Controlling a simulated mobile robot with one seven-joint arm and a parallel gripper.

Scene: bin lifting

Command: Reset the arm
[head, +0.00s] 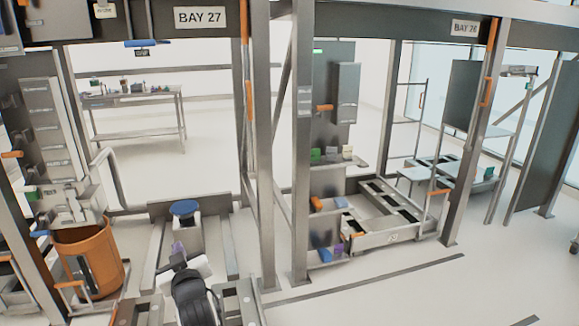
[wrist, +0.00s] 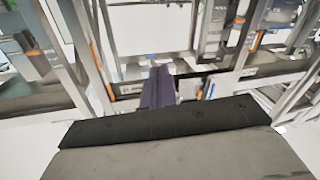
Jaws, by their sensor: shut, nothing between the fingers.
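My arm rises from the bottom of the head view, left of centre, with a black and white link. My gripper (head: 178,248) is at its far end, with small purple fingers. In the wrist view the purple fingers of my gripper (wrist: 160,70) are together beyond the dark gripper body, with nothing held between them. An orange bin (head: 92,262) stands upright at the left in the head view, apart from my gripper.
A blue-topped grey post (head: 185,208) stands just beyond my gripper in the head view. Steel uprights (head: 262,150) frame the bays. A low grey frame (head: 390,238) stands at the right, and a workbench (head: 132,95) farther back. The floor at the lower right is clear.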

